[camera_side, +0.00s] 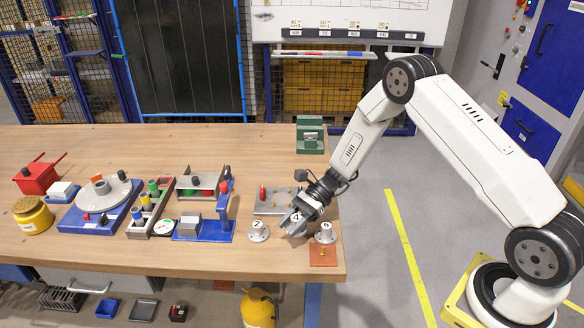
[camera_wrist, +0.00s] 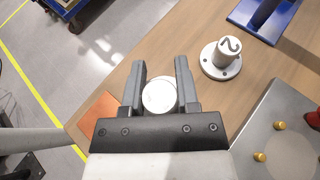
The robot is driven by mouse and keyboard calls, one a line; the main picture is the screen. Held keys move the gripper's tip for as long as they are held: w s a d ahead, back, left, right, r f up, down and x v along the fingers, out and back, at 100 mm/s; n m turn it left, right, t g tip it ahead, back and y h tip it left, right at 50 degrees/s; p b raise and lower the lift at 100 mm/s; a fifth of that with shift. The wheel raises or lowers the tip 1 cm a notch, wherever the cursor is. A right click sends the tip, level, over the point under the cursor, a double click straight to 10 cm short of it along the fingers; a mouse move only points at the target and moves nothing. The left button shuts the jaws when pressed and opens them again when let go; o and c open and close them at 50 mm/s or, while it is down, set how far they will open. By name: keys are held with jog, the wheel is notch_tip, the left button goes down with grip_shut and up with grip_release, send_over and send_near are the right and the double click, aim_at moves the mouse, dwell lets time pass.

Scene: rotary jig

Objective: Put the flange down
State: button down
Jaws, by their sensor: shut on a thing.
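My gripper (camera_side: 291,226) is low over the right end of the wooden table. In the wrist view, its two fingers (camera_wrist: 161,72) stand on both sides of a pale round flange (camera_wrist: 159,97), shut on it. In the side view, the held flange (camera_side: 296,216) is mostly covered by the fingers, and I cannot tell whether it touches the table. A grey flange marked 2 (camera_side: 258,231) stands upright to the left of my gripper; it also shows in the wrist view (camera_wrist: 221,60). A flange marked 1 (camera_side: 325,232) stands to the right, by an orange-brown plate (camera_side: 323,255).
A grey metal plate (camera_side: 272,203) with brass pins and a red peg lies behind the gripper. A blue stand (camera_side: 216,228) is left of flange 2. A blue rotary jig (camera_side: 100,200) is farther left. A green block (camera_side: 310,135) stands at the back. The table's front edge is close.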

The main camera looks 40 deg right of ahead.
aim_at(289, 241)
jog(key=shift+w+f, duration=0.45)
jog(key=shift+f, duration=1.4)
jog(key=shift+f, duration=0.15)
jog(key=shift+c, duration=1.8)
grip_release()
jog(key=shift+d, duration=0.1)
jog(key=v, duration=1.1)
jog(key=shift+w+d, duration=0.1)
jog(key=shift+d, duration=0.3)
